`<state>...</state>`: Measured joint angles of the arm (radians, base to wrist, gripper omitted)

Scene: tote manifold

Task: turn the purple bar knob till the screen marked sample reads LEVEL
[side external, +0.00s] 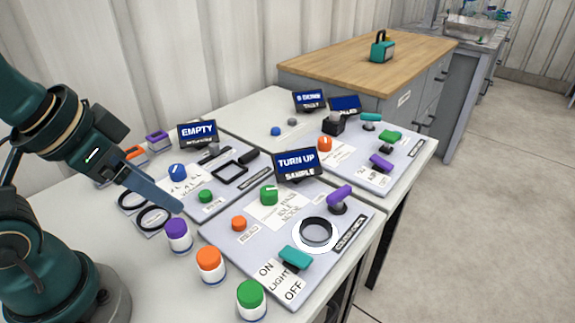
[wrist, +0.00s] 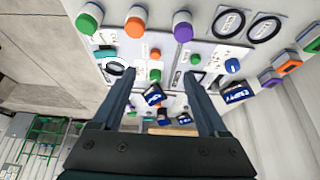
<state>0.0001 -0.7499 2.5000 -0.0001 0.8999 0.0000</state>
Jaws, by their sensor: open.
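The purple bar knob (side external: 340,196) stands on a dark round base at the back right of the near panel (side external: 225,236). The screen marked sample (side external: 297,164) stands at that panel's back edge and reads TURN UP. My gripper (side external: 180,207) is open and empty, above the table at the left of the near panel, well apart from the knob. In the wrist view my gripper (wrist: 163,84) has its two fingers spread, with panels beyond them. I cannot make out the purple bar knob clearly there; the left finger may hide it.
The near panel also carries a teal bar knob (side external: 296,257), a black ring (side external: 316,231), a green knob (side external: 269,194) and an orange knob (side external: 239,223). Capped jars (side external: 210,264) stand along its front left. Another purple bar (side external: 381,161) is on the far panel.

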